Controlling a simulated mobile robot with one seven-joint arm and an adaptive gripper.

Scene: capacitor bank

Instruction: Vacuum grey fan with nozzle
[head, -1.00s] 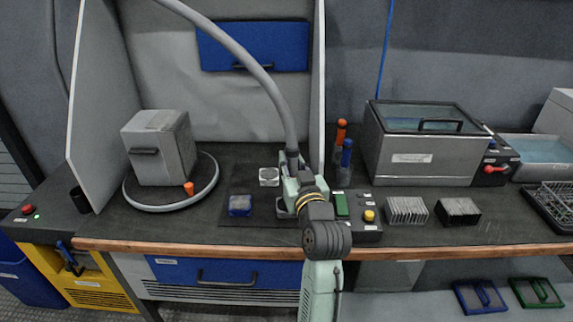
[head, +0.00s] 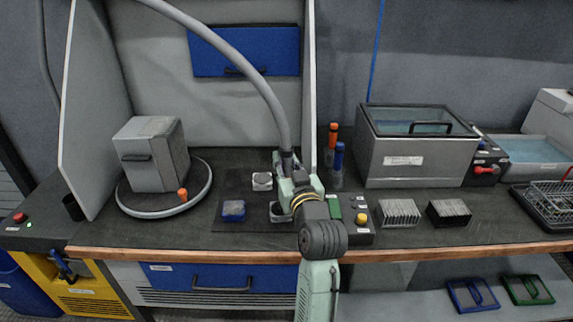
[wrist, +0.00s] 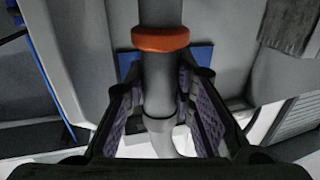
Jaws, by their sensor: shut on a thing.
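My gripper (head: 286,172) is shut on the dark grey vacuum nozzle (wrist: 160,85), which has an orange ring, in the wrist view. In the head view the nozzle joins a grey hose (head: 262,86) rising to the upper left. A light grey square fan (head: 262,181) lies on the dark mat (head: 232,188), just left of my gripper. A blue fan (head: 233,210) lies nearer the front. Another greyish square piece (head: 277,212) is partly hidden by my arm. The nozzle's tip is hidden, so I cannot tell whether it touches a fan.
A grey box (head: 150,155) stands on a round turntable at left, with an orange knob (head: 183,195). Orange (head: 333,135) and blue (head: 339,155) handled tools stand right of my gripper. A steel bath (head: 415,150) is farther right. Side panels flank the mat.

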